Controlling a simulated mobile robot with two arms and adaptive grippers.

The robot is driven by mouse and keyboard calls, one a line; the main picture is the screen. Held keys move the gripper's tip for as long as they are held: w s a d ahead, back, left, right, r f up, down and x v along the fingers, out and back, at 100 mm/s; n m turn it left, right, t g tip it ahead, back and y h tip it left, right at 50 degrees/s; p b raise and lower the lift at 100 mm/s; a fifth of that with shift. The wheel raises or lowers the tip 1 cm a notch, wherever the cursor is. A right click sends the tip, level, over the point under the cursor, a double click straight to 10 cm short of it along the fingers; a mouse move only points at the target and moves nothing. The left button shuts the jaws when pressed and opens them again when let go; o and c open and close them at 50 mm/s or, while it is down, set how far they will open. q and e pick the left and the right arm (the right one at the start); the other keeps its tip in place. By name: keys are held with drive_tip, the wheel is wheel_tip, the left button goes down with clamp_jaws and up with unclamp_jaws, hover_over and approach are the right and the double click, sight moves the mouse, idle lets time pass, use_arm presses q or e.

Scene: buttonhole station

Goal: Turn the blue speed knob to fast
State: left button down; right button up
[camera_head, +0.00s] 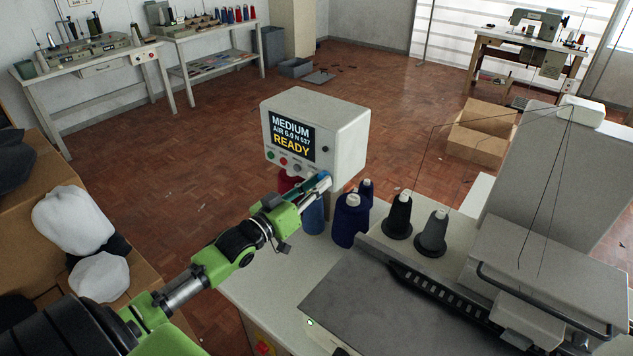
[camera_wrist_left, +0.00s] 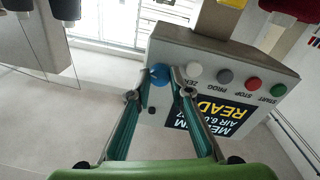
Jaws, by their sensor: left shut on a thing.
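The control box (camera_head: 340,140) stands on a post at the back of the sewing table. Its screen (camera_head: 292,134) reads MEDIUM, AIR 6.0 N 637 and READY. In the left wrist view the blue speed knob (camera_wrist_left: 159,73) sits at the end of the button row, and the box appears upside down. My left gripper (camera_head: 321,181) reaches the lower front of the box. Its two fingers (camera_wrist_left: 162,84) are closed around the knob, one on each side. In the head view the fingers mostly hide the knob. My right gripper is not in view.
Blue thread cones (camera_head: 350,220) stand close to my left gripper, with dark grey cones (camera_head: 398,217) further right. A red cone (camera_head: 288,182) is behind my gripper. The large machine (camera_head: 540,250) fills the right side. Green, red, grey and white buttons line the box beside the knob.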

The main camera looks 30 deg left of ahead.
use_arm(q)
drive_tip(key=shift+m+p, duration=0.3)
drive_tip(key=shift+m, duration=1)
drive_tip(key=c, duration=1.8)
unclamp_jaws()
drive_tip(key=s, duration=0.4)
drive_tip(key=s+a, duration=0.1)
drive_tip(key=s, duration=0.6)
drive_tip(key=shift+s+a+f, duration=0.25)
drive_tip(key=shift+s+a, duration=0.1)
drive_tip(key=shift+s, duration=0.05)
